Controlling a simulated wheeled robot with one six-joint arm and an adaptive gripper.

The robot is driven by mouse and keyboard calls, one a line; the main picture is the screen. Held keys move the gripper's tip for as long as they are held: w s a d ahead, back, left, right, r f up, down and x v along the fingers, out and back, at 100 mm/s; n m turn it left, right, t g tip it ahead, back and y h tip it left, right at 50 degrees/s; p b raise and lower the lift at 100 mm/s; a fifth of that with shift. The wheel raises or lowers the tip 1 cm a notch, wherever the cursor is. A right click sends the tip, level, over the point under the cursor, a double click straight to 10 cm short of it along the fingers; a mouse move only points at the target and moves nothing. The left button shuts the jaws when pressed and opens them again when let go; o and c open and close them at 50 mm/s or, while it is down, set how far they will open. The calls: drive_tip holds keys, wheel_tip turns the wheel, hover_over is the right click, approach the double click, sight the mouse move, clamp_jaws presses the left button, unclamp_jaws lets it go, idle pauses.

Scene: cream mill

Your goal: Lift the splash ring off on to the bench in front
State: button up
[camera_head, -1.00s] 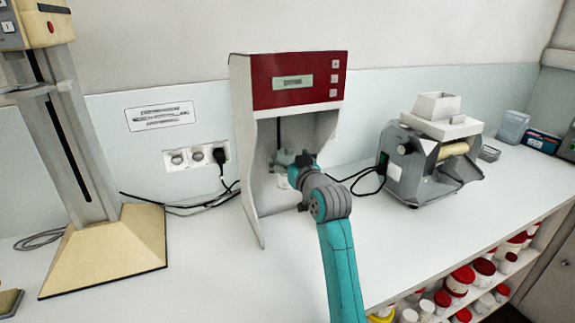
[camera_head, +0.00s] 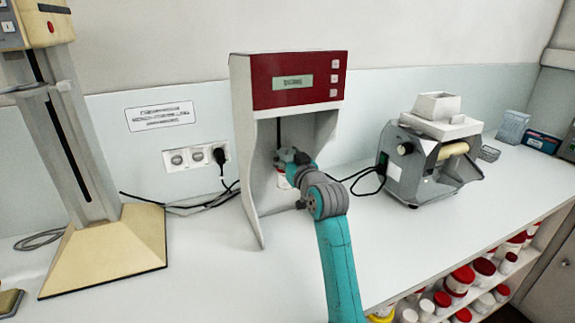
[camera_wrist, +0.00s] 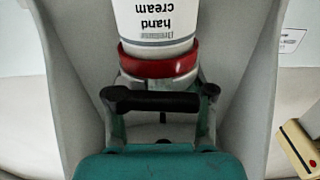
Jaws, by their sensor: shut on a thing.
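The mixing machine (camera_head: 240,140) has a red panel and an open bay. In the bay stands a white jar (camera_wrist: 156,25) labelled "hand cream"; it shows only partly in the head view. A red ring (camera_wrist: 158,66), which I take for the splash ring, sits around the jar's end nearest my gripper. The wrist picture looks upside down, so this is the jar's top. My gripper (camera_wrist: 158,112) is in the bay, shut at the red ring. A dark bar crosses in front and hides part of the contact. In the head view my wrist covers much of the jar.
The white bench (camera_head: 215,285) in front of the machine is clear. A stand with a cream base (camera_head: 110,255) is at left, a grey roller mill (camera_head: 425,165) at right. Black cables (camera_head: 195,208) lie along the wall. Red-lidded jars (camera_head: 460,280) fill the shelf below the bench edge.

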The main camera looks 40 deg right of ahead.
drive_tip(key=shift+r, duration=1.15)
idle(0.6)
drive_tip(key=shift+r, duration=1.3)
drive_tip(key=shift+s, duration=0.1)
drive_tip(key=v, duration=0.7)
idle(0.6)
idle(0.3)
